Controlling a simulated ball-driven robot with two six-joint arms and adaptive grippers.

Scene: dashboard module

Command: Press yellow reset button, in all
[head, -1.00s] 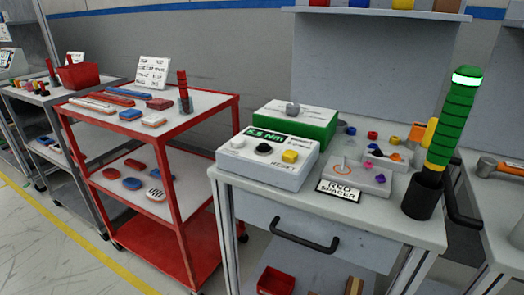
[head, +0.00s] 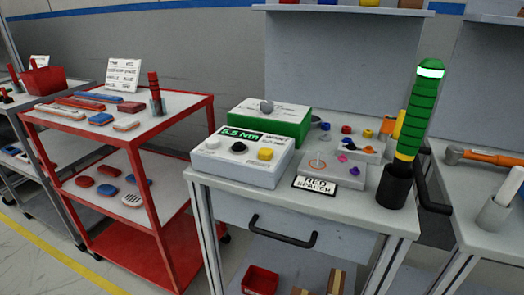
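The box also has a white knob (head: 213,143), a black knob (head: 239,147) and a green display reading 5.5 Nm (head: 239,134). It sits at the front left of the grey workbench (head: 245,193). I cannot tell whether the button is pressed in. Neither of my grippers is in view.
A green box with a white top (head: 272,122) stands behind the control box. To the right are a grey fixture (head: 345,173), a RED SPACER sign (head: 315,185) and a green-handled tool in a black holder (head: 394,190). A red cart (head: 180,115) stands left.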

